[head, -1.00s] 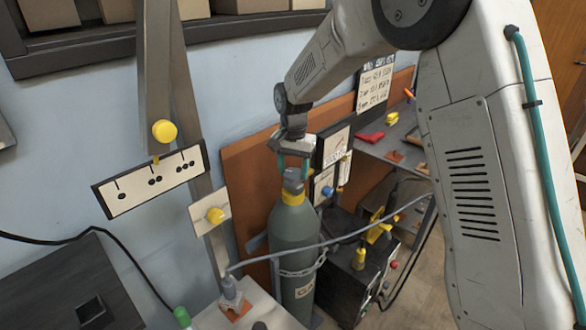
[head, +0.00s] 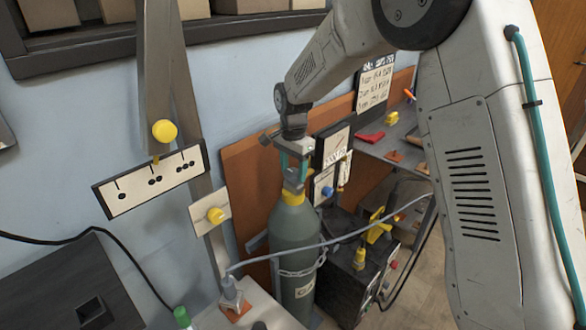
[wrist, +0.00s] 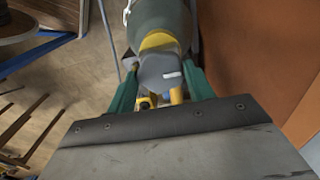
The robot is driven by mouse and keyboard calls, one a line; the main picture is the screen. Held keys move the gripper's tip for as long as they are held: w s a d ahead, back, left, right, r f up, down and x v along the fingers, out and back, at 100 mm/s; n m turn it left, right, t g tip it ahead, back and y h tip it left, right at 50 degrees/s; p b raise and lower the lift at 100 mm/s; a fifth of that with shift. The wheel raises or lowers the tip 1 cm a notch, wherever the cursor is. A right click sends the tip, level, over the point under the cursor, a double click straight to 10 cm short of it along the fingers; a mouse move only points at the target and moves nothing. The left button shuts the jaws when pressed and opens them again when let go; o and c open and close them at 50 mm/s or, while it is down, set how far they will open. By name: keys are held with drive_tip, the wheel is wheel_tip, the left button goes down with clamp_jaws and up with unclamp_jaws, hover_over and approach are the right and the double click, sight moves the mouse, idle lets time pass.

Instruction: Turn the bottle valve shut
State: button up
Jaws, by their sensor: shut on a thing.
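The gas bottle (head: 293,233) stands upright, a grey-green cylinder with a yellow neck and a chain around its middle. Its grey valve (head: 292,184) is on top, partly hidden by my gripper (head: 294,171) in the head view. In the wrist view the valve (wrist: 160,70) is a grey knob with a pale mark on its right side. The teal fingers of my gripper (wrist: 160,77) lie on either side of it, shut on it from above. The yellow neck shows in the wrist view beyond the valve.
A black machine (head: 345,268) with a yellow handle stands right of the bottle. A grey hose crosses in front of the bottle. An orange panel (head: 243,175) is behind it. A light bench (head: 262,312) is at front left. A workbench (head: 400,150) stands behind to the right.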

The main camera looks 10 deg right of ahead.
sight(294, 172)
drive_tip(key=o, duration=1)
drive_tip(key=shift+c, duration=0.2)
drive_tip(key=shift+r, duration=0.1)
wheel_tip(294, 172, up, 8)
drive_tip(key=shift+f, duration=0.15)
drive_tip(key=shift+s+n, duration=0.1)
drive_tip(key=shift+n, duration=0.4)
drive_tip(key=s+d+r+n, duration=0.2)
drive_tip(key=s+d+n, duration=0.1)
drive_tip(key=s, duration=1)
drive_tip(key=s+d+r+n, duration=0.3)
drive_tip(key=s+d, duration=0.3)
drive_tip(key=s, duration=0.8)
drive_tip(key=s+d+r+n+t, duration=0.1)
drive_tip(key=s+d+r+n, duration=0.2)
drive_tip(key=s, duration=1)
drive_tip(key=shift+s+d+n, duration=0.3)
drive_tip(key=shift+d+n, duration=0.1)
drive_tip(key=shift+d, duration=0.4)
